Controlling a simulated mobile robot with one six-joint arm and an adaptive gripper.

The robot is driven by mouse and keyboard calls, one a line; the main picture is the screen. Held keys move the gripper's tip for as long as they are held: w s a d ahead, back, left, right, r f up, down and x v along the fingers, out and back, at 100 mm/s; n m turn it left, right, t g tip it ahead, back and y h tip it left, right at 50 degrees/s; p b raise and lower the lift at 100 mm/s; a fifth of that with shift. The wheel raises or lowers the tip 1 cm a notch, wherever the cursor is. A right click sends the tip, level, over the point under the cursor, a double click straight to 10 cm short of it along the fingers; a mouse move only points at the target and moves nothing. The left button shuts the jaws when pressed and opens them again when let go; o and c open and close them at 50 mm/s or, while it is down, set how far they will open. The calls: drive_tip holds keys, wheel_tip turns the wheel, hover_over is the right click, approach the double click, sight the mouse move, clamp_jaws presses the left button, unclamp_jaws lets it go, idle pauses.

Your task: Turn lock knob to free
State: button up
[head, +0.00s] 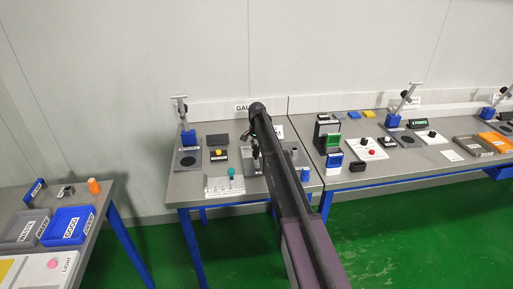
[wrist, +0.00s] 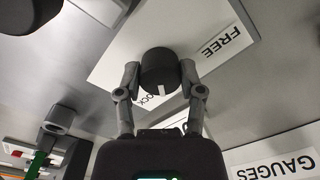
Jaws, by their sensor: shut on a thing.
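The lock knob (wrist: 157,68) is a round black knob with a white pointer mark on the side nearest my gripper body. It stands on a white plate (wrist: 110,62) in the wrist view. The word FREE (wrist: 222,42) is printed on the plate to the upper right of the knob. The word LOCK (wrist: 153,101) is below the knob, partly covered by a finger. My gripper (wrist: 160,70) is shut on the knob, one finger on each side. In the head view my arm hides most of the knob's area.
A GAUGES label (wrist: 285,165) lies at the lower right of the wrist view. In the head view, a white panel with a teal knob (head: 231,171) sits left of my arm.

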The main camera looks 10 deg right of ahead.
drive_tip(key=n, duration=0.3)
drive_tip(key=shift+s+n, duration=0.1)
drive_tip(key=shift+n, duration=0.3)
drive_tip(key=n, duration=0.4)
drive_tip(key=shift+n, duration=0.3)
drive_tip(key=n, duration=0.4)
drive_tip(key=shift+n, duration=2.2)
drive_tip(key=o, duration=1.2)
drive_tip(key=shift+c, duration=0.2)
drive_tip(key=shift+m, duration=0.4)
